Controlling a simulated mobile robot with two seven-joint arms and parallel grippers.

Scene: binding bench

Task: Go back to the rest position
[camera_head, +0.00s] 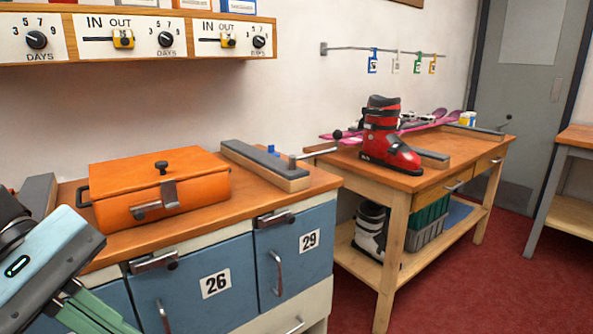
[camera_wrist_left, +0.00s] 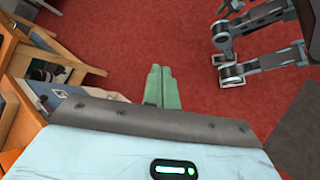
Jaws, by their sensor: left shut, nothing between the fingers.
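My left gripper (camera_head: 88,312) is at the lower left of the head view, in front of the blue cabinet (camera_head: 190,290). Its green fingers (camera_wrist_left: 162,86) are together in the left wrist view, with nothing between them and red carpet beyond. The fingertips run out of the bottom of the head view.
An orange case (camera_head: 158,190) stands on the wooden bench top (camera_head: 110,247) close to my left arm. A second bench (camera_head: 440,180) holds a red ski boot (camera_head: 385,140) and skis. Red carpet (camera_head: 470,270) is clear at the right. Wooden furniture (camera_wrist_left: 32,55) is left in the wrist view.

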